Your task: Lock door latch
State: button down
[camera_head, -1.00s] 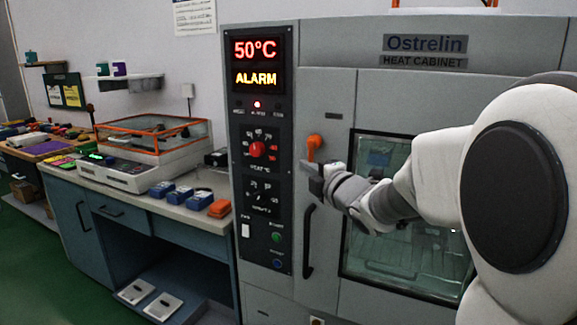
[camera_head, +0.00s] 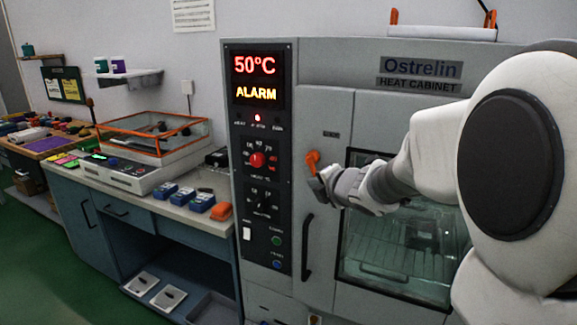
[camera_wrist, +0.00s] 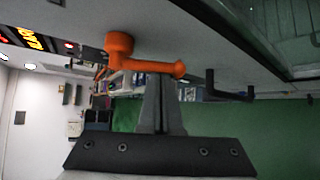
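The door latch (camera_head: 312,160) is an orange lever on the front of the heat cabinet (camera_head: 345,110), above the black door handle (camera_head: 307,246). In the head view it points mostly downward. In the wrist view the orange latch (camera_wrist: 140,63) lies across the picture, with its round hub at left and its tip at right. My gripper (camera_head: 316,184) is just below the latch. In the wrist view my gripper's fingers (camera_wrist: 161,82) are together, with their tips right at the lever's edge. I cannot tell whether they touch it. Nothing shows between them.
The cabinet's control panel (camera_head: 262,160) reads 50°C and ALARM, with a red light. The glass door window (camera_head: 390,255) is right of the handle. A workbench (camera_head: 170,207) with blue and orange items stands left. Green floor (camera_head: 60,285) is open in front of the bench.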

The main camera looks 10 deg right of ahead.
jog(key=r+n+g+h+p, duration=0.1)
jog(key=g+h+p, duration=0.1)
jog(key=p, duration=0.4)
jog(key=s+d+r+n+g+h+p, duration=0.1)
jog(key=r+g+h+p, duration=0.1)
jog(key=p, duration=0.5)
jog(key=d+r+n+g+h+p, duration=0.1)
jog(key=n+g+h+p, duration=0.1)
jog(key=p, duration=0.5)
jog(key=shift+s+r, duration=0.15)
jog(key=shift+s, duration=0.05)
jog(key=shift+r, duration=0.15)
notch_tip(320, 180, down, 5)
jog(key=b, duration=0.4)
jog(key=a+p+v, duration=0.1)
jog(key=p+v, duration=0.1)
jog(key=v, duration=0.9)
jog(key=shift+w+r+p, duration=0.15)
jog(key=shift+w+p, duration=0.05)
jog(key=shift+p, duration=0.1)
